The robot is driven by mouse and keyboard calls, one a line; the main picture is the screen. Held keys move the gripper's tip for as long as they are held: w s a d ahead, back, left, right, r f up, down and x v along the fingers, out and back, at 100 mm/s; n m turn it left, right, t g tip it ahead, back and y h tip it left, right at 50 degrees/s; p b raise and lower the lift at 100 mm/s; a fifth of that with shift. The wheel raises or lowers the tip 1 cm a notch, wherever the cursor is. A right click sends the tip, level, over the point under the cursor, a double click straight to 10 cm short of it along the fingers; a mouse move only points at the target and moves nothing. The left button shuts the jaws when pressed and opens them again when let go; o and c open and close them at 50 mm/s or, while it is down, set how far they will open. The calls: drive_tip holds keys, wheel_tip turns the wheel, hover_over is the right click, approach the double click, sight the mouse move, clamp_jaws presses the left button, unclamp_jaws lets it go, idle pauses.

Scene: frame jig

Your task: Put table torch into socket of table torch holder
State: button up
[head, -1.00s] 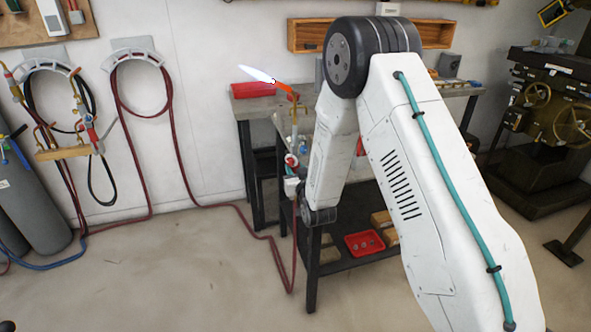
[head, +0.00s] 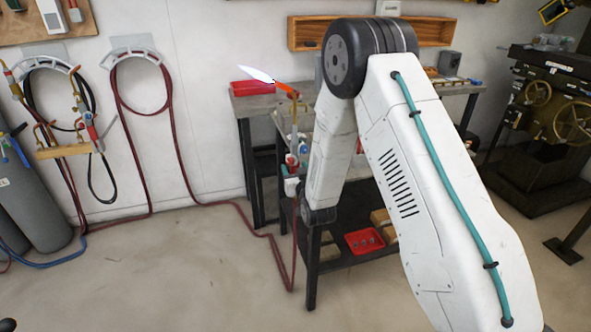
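The table torch (head: 295,122) stands roughly upright at the left front of the workbench. It has a brass tube, red and blue valves and a red hose hanging from its lower end. Its glowing orange tip points up and left, with a pale flame (head: 258,75). My forearm and wrist joint are just right of the torch's lower end. My gripper is not clearly visible, and I cannot tell whether it grips the torch. I cannot make out the table torch holder or its socket; my arm covers much of the bench.
The workbench (head: 262,107) carries a red box (head: 256,87) at its left. A red tray (head: 364,241) sits on the lower shelf. A wall rack (head: 62,150) with another torch, gas cylinders (head: 35,200) and hoses are at left. A machine (head: 545,110) stands at right. The floor at front left is clear.

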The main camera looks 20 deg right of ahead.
drive_tip(key=shift+s, duration=0.15)
drive_tip(key=s, duration=0.7)
drive_tip(key=shift+s, duration=0.25)
drive_tip(key=shift+r, duration=0.15)
